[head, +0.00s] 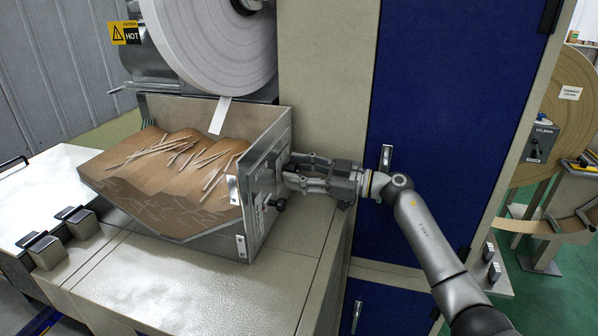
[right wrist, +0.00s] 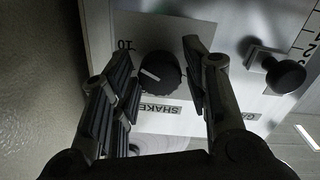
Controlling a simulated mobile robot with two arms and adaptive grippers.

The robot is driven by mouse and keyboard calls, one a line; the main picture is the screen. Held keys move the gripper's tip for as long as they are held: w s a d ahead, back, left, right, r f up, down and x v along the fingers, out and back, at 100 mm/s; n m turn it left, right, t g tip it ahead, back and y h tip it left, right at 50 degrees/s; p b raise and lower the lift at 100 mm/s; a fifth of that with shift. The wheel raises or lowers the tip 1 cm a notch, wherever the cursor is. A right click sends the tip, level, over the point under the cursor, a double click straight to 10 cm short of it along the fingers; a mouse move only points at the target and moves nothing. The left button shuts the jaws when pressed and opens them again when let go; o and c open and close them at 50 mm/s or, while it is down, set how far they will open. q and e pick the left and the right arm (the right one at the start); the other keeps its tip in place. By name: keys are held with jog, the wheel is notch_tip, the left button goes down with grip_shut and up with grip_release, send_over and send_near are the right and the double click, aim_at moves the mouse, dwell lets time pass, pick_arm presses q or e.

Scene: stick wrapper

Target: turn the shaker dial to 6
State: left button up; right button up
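The shaker dial (right wrist: 160,72) is a round black knob with a white pointer line on a light panel. In the right wrist view its pointer points left and slightly up, and an upside-down "10" and a partly hidden "SHAKE…" label show beside it. My right gripper (right wrist: 158,78) is open, its two fingers on either side of the dial with visible gaps. In the head view my right gripper (head: 287,172) reaches the metal side panel (head: 258,222) of the stick hopper from the right. The fingers mostly hide the dial there. My left gripper is not in view.
A second black knob (right wrist: 285,75) sits beside a numbered scale on the same panel; it also shows below my gripper in the head view (head: 279,204). The hopper (head: 150,215) holds loose sticks under a white paper roll (head: 215,45). A blue cabinet door (head: 450,110) stands behind my arm.

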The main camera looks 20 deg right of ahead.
jog(key=c, duration=0.6)
jog(key=shift+n, duration=0.4)
jog(key=n+b, duration=0.2)
jog(key=n, duration=0.2)
jog(key=shift+f, duration=0.1)
jog(key=n+b, duration=0.2)
jog(key=n, duration=0.1)
jog(key=shift+n+b, duration=0.3)
jog(key=shift+b, duration=0.1)
jog(key=shift+n+b, duration=4.05)
jog(key=shift+n, duration=1.25)
